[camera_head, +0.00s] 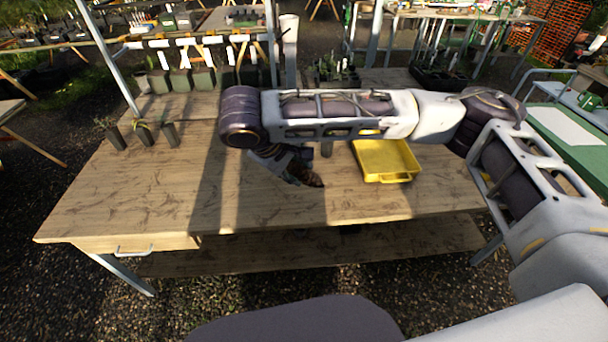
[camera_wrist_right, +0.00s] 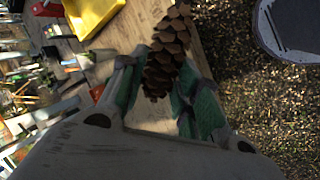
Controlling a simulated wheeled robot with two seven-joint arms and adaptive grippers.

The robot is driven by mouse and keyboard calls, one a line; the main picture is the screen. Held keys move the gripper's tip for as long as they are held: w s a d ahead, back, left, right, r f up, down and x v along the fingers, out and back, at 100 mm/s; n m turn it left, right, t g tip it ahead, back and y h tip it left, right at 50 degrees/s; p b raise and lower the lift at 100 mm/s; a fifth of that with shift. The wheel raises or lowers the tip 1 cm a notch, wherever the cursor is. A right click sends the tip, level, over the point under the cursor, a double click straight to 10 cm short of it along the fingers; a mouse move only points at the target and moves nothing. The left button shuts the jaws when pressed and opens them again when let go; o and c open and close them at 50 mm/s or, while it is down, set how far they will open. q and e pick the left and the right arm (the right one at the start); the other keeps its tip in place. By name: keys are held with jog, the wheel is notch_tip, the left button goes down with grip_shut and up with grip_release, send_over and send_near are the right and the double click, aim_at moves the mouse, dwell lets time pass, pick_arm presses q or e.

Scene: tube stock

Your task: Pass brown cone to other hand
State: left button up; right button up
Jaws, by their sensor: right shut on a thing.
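The brown cone (camera_wrist_right: 166,60) is a scaly pine cone. In the right wrist view it sits between the green-padded fingers of my right gripper (camera_wrist_right: 155,92), which is shut on it, and its far end sticks out past the fingers. In the head view the right arm reaches in from the right, and the right gripper (camera_head: 290,168) is over the wooden table with the cone (camera_head: 307,178) at its tip. Part of the gripper is hidden behind the arm's wrist. My left gripper is in neither view.
A yellow tray (camera_head: 385,178) stands on the wooden table (camera_head: 110,195), right of the gripper. Several small potted plants stand at the table's left, such as one pot (camera_head: 170,134). Grey-green pots (camera_head: 203,79) line the back. The table's front left is clear.

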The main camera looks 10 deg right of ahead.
aim_at(312, 172)
jog(key=shift+a+r, duration=0.3)
jog(key=shift+r, duration=0.15)
jog(key=shift+f, duration=0.1)
jog(key=w+a+f+n+t+y, duration=0.1)
jog(key=w+a+f+n, duration=0.3)
jog(key=f, duration=0.1)
jog(key=shift+w+a+f+n+t+y, duration=0.25)
jog(key=shift+w+f+n+t+y, duration=0.05)
jog(key=shift+f+n+y, duration=0.1)
jog(key=shift+r, duration=0.15)
dwell(0.6)
jog(key=shift+s+d+r+m+g+h, duration=0.3)
jog(key=shift+s+d+r+m, duration=0.45)
jog(key=shift+r, duration=0.35)
jog(key=shift+s+d+r+m+g+h, duration=0.3)
jog(key=shift+s+d+r+m, duration=0.25)
jog(key=shift+d+r+m, duration=0.4)
jog(key=shift+s+d+r+m+g+h, duration=0.25)
jog(key=shift+s+d+r+m, duration=0.55)
jog(key=shift+r, duration=0.45)
jog(key=shift+s+d+r+m+g+h, duration=0.2)
jog(key=shift+s+d+r+m, duration=0.3)
jog(key=shift+d+r, duration=0.25)
jog(key=shift+s+d+r+m+g+h, duration=0.15)
jog(key=shift+s+d+r+m+g, duration=0.1)
jog(key=shift+s+d+r+m, duration=0.5)
jog(key=shift+s+d+r+m+g+h, duration=0.25)
jog(key=shift+d+r, duration=0.3)
jog(key=shift+r, duration=0.4)
